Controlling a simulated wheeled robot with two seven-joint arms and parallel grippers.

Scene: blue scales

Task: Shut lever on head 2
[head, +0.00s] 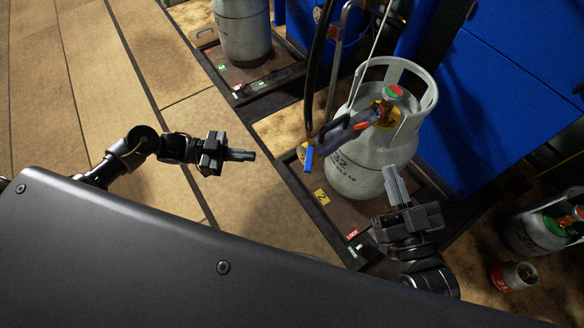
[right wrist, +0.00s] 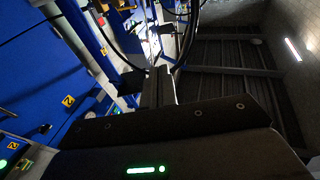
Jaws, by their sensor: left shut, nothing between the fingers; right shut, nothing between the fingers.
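A grey gas cylinder (head: 372,165) stands upright on a scale platform marked with a yellow 2 label (head: 320,197) in the head view. A filling head (head: 345,131) with a dark body and an orange-red part lies across its top by the valve, inside the collar. A blue lever end (head: 308,158) hangs at its left side, beside a yellow tag. My left gripper (head: 250,155) is shut and empty, left of the lever and apart from it. My right gripper (head: 388,172) is shut, with its fingers in front of the cylinder's lower right; contact cannot be told. Its fingers show in the right wrist view (right wrist: 158,88).
Another cylinder (head: 242,32) stands on a scale at the top. A blue cabinet (head: 505,90) fills the right. A green-topped cylinder (head: 540,228) and a small red-and-white one (head: 514,275) stand lower right. Dark hoses hang above the filling head. The floor at left is clear.

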